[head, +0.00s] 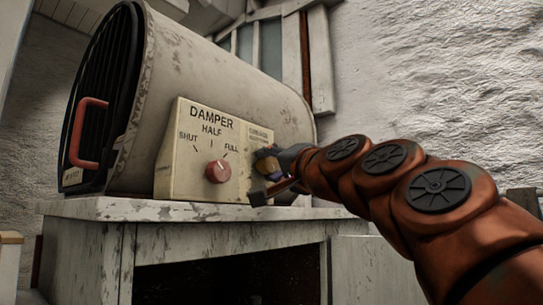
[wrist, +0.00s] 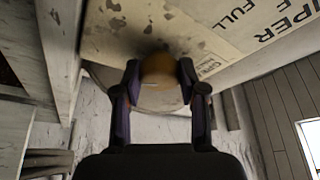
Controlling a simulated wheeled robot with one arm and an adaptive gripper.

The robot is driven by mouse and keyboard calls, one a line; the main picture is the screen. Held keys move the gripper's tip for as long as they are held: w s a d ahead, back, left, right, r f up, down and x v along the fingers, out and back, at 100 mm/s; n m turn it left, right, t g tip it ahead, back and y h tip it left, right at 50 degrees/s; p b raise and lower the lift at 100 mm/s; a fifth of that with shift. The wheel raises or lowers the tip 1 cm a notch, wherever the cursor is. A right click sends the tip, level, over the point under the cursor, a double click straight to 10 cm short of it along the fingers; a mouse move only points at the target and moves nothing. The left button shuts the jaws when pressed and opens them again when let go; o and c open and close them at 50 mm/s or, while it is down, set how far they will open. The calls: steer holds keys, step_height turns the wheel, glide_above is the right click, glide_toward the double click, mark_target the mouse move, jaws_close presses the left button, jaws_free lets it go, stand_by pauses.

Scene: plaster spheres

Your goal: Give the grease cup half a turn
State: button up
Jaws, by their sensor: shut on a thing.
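The grease cup (wrist: 159,70) is a round, brass-coloured cap in the wrist view, close against the cream damper panel (wrist: 228,32). My gripper (wrist: 160,84) has one finger on each side of the cup and is shut on it. In the head view my gripper (head: 267,168) is at the right part of the panel, below a small printed label. The cup is mostly hidden there by the fingers. I cannot tell any turn mark on the cup.
A red damper knob (head: 218,171) sits left of my gripper on the panel, under SHUT, HALF and FULL. The large rounded metal housing (head: 200,75) with a red handle (head: 88,130) stands on a worn white bench (head: 120,209). Rough white wall is behind.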

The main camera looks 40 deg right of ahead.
steer(key=m+g, duration=0.1)
steer(key=m, duration=0.4)
steer(key=shift+r+g+h, duration=0.1)
steer(key=shift+g+h, duration=0.3)
stand_by(0.4)
steer(key=o, duration=1.1)
steer(key=shift+o, duration=0.2)
steer(key=shift+s+a, duration=0.1)
steer(key=s+a, duration=0.2)
steer(key=s, duration=0.9)
steer(key=shift+s+f, duration=0.35)
